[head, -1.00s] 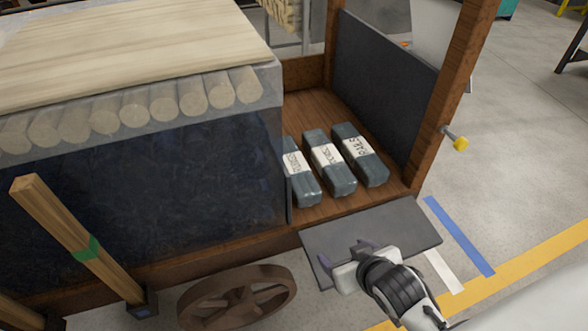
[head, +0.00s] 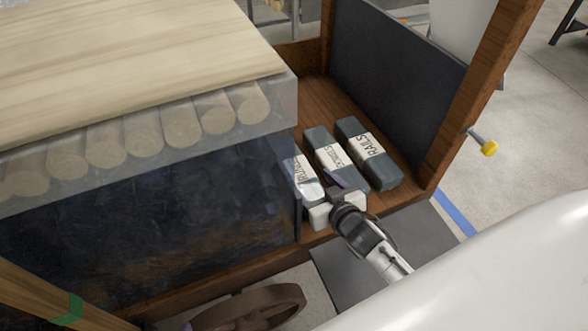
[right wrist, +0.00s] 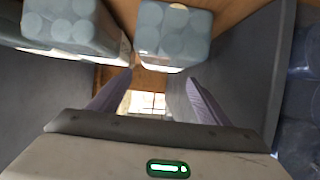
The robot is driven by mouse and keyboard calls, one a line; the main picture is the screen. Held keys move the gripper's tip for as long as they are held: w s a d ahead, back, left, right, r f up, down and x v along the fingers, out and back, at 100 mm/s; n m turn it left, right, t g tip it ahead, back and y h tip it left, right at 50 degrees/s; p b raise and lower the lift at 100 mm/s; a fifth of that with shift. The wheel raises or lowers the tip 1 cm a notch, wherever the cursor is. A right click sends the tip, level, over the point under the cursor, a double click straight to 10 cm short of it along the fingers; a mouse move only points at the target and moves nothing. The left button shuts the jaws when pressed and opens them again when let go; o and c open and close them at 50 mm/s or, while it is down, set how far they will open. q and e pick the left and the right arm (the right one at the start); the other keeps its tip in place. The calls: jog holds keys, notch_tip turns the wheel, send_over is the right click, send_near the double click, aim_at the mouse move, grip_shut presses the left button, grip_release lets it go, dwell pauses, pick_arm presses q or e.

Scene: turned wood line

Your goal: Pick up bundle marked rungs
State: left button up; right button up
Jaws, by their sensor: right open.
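The bundle marked rungs (head: 304,174) is the leftmost of three grey wrapped bundles on the cart's wooden floor. Its white label is partly covered. My right gripper (head: 322,186) is open and empty at the near ends of the left and middle bundles, and hides part of them. In the right wrist view its two spread fingers (right wrist: 157,96) point toward the round-ended face of one bundle (right wrist: 172,35), which appears to be the rungs one. I see no contact. My left gripper is not in view.
The middle bundle (head: 325,148) and the bundle marked rails (head: 368,153) lie close to the right. A dark panel (head: 298,190) stands just left of the rungs bundle. A wooden post (head: 455,110) rises at right. A grey flap (head: 395,245) lies in front.

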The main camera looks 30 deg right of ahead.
aim_at(300, 172)
jog(key=b+x, duration=0.1)
jog(key=x, duration=0.3)
jog(key=shift+f, duration=0.1)
jog(key=shift+w+f+b, duration=0.25)
jog(key=shift+w+b, duration=0.05)
jog(key=shift+w, duration=0.1)
jog(key=b+x, duration=0.1)
jog(key=x, duration=0.1)
jog(key=b+x, duration=0.1)
jog(key=shift+w+a+f, duration=0.15)
jog(key=shift+w+f, duration=0.1)
jog(key=shift+f, duration=0.2)
jog(key=shift+w+f, duration=0.1)
jog(key=shift+w, duration=0.4)
jog(key=c, duration=1.3)
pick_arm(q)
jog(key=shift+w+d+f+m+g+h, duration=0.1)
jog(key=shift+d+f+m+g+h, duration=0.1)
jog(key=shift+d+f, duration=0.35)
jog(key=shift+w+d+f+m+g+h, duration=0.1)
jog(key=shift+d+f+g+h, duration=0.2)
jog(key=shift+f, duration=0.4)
pick_arm(e)
jog(key=shift+r, duration=0.2)
